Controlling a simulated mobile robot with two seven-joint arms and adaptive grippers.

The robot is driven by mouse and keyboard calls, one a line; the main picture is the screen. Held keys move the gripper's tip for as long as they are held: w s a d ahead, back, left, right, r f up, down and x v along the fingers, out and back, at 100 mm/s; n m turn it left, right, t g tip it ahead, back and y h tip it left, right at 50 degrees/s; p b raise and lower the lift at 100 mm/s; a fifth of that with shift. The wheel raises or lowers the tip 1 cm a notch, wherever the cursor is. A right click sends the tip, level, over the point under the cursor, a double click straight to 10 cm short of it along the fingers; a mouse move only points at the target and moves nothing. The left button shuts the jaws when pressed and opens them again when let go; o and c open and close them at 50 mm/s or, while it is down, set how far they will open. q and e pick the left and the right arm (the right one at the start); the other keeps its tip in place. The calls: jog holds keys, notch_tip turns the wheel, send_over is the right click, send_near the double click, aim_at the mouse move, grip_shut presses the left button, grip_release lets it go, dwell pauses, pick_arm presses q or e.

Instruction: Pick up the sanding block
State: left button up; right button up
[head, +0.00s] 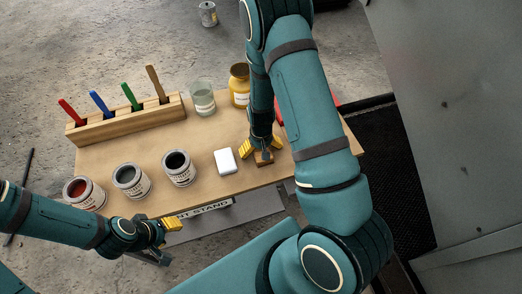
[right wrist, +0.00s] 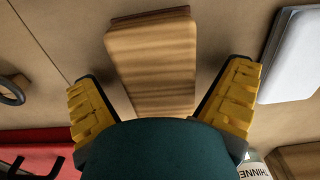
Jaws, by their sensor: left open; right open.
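The sanding block appears to be the brown wooden block (head: 264,158) near the front right of the table, below my right gripper in the head view. In the right wrist view the block (right wrist: 152,62) shows striped wood grain and a wider part behind its far end. My right gripper (head: 260,147) is open, with its yellow fingers on either side of the block. In the right wrist view gaps show between both fingers and the block. My left gripper (head: 168,228) is open and empty, off the table's front edge.
A white block (head: 227,161) lies left of the sanding block. Three open paint cans (head: 131,180) stand along the front. A wooden rack (head: 126,121) with colored handles, a glass jar (head: 202,98) and a yellow jar (head: 239,86) stand behind. A red thing (head: 336,103) is partly hidden by my right arm.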

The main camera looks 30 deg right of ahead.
jog(key=c, duration=1.3)
notch_tip(320, 180, up, 10)
jog(key=shift+r+p, duration=0.1)
jog(key=shift+p, duration=1.1)
